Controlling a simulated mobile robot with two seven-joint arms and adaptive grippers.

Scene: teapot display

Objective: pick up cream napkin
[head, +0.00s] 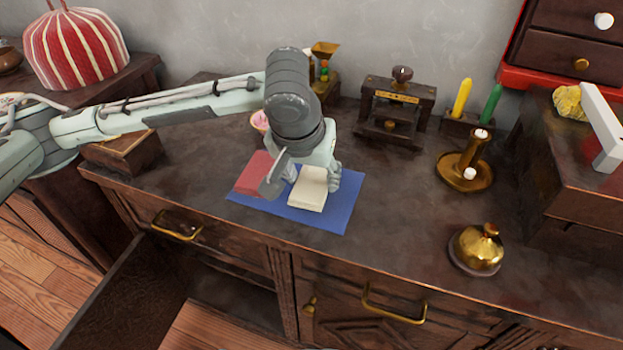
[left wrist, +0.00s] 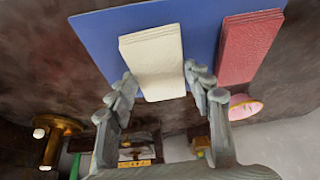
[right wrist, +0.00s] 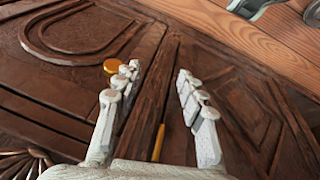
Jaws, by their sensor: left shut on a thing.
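The cream napkin (head: 308,190) is a folded, layered block over the blue mat (head: 338,213). It also shows in the left wrist view (left wrist: 153,60), where the fingers of my left gripper (left wrist: 161,78) are at its two sides near one end. In the head view my left gripper (head: 305,181) comes down over the napkin from behind and is shut on it. I cannot tell whether the napkin is clear of the mat. My right gripper (right wrist: 157,72) is open and empty in front of dark carved wood panels, and it is outside the head view.
A red napkin (head: 254,172) lies beside the cream one. A pink round thing (left wrist: 243,106) is close to my left gripper. Behind stand a small press (head: 395,105) and candles. A brass bell (head: 478,248) stands at right. A drawer (head: 150,290) hangs open below. The counter's front middle is clear.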

